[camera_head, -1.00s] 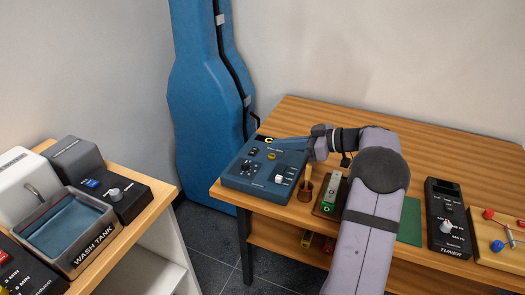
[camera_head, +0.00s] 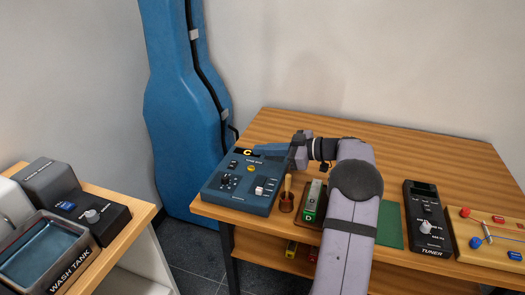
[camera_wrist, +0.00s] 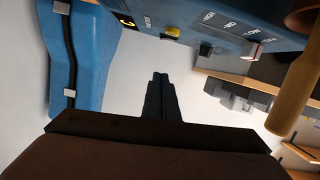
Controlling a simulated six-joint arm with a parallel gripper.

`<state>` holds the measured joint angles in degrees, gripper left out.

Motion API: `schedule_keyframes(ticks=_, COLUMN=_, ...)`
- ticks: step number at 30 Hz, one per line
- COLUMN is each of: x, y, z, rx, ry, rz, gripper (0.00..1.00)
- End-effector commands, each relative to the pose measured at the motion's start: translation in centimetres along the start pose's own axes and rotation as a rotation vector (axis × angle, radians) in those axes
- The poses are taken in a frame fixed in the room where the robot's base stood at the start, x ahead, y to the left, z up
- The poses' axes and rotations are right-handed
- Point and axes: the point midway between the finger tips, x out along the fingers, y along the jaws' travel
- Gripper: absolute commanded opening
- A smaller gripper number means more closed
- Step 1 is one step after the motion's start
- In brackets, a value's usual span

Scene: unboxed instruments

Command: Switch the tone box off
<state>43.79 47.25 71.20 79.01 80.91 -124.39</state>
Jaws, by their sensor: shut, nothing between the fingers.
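The blue tone box (camera_head: 236,204) sits at the left end of the wooden table in the head view. Its top carries several dark knobs, a yellow button (camera_head: 251,169) and a white slider (camera_head: 260,190). The box also shows upside down at the top of the wrist view (camera_wrist: 225,12), with the yellow button (camera_wrist: 172,32) and the white slider (camera_wrist: 251,51) beside the HIGH, MID and LOW labels. My gripper (camera_head: 256,149) is over the far edge of the box. In the wrist view its fingers (camera_wrist: 159,76) are together and empty, apart from the slider.
A wooden-handled tool (camera_head: 288,187) stands in a small cup right of the box, near a green device (camera_head: 313,202). A black tuner (camera_head: 425,215) stands farther right. A blue instrument case (camera_head: 185,110) leans behind at left. The table's back is clear.

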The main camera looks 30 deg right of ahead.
Motion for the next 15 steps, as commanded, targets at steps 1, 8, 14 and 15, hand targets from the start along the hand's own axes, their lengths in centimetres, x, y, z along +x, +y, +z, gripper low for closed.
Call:
schedule_keyframes(ticks=1, x=0.8, y=-0.1, z=-0.1, rx=0.001, ry=0.000, rz=-0.003, gripper=0.00)
schedule_keyframes(ticks=8, x=4.9, y=-0.1, z=-0.3, rx=0.002, ry=0.001, rz=-0.004, gripper=0.00)
schedule_keyframes(ticks=14, x=8.3, y=-0.1, z=-0.2, rx=0.001, ry=0.000, rz=-0.003, gripper=0.00)
schedule_keyframes(ticks=15, x=8.4, y=0.0, z=0.6, rx=0.005, ry=-0.001, rz=0.000, gripper=0.00)
